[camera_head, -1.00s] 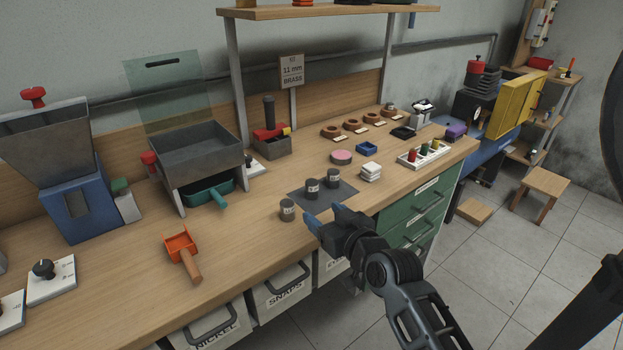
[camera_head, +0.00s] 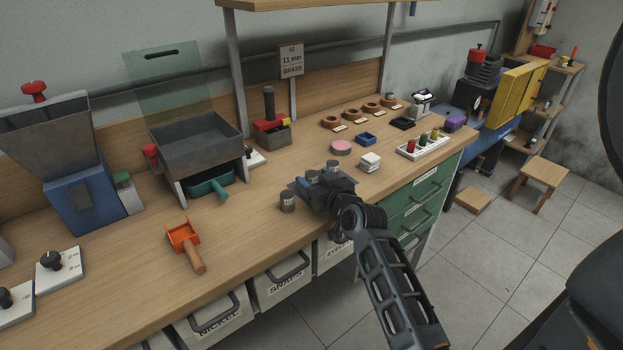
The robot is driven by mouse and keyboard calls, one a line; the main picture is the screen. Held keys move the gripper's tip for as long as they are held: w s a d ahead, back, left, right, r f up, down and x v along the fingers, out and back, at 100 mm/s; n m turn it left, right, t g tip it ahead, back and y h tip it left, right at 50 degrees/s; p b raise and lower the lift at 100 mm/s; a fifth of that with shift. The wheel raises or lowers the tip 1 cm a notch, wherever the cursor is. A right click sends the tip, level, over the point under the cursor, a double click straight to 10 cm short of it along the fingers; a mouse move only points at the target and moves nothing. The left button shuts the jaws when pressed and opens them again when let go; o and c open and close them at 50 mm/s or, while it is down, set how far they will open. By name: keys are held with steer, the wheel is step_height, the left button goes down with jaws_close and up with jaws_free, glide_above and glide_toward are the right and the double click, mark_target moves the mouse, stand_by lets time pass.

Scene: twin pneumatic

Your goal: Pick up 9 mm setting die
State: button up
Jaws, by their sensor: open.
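Several small grey cylindrical dies stand at the middle of the bench. One die (camera_head: 287,201) stands left of my gripper, off the dark mat. Two more, a nearer die (camera_head: 312,178) and a farther die (camera_head: 333,167), show just beyond and between the parts of my gripper (camera_head: 316,183). The labels are too small to read, so I cannot tell which is 9 mm. My gripper is open, low over the dark mat, which it mostly hides. I cannot tell whether its fingers touch a die; the lower parts of those two dies are hidden.
A pink disc (camera_head: 341,147), a white stack (camera_head: 370,162) and a blue tray (camera_head: 365,139) lie beyond my gripper. An orange scoop (camera_head: 184,237) lies left on the bench. Labelled drawers (camera_head: 282,283) stand below the front edge. The bench between scoop and dies is clear.

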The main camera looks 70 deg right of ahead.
jaws_close()
stand_by(0.6)
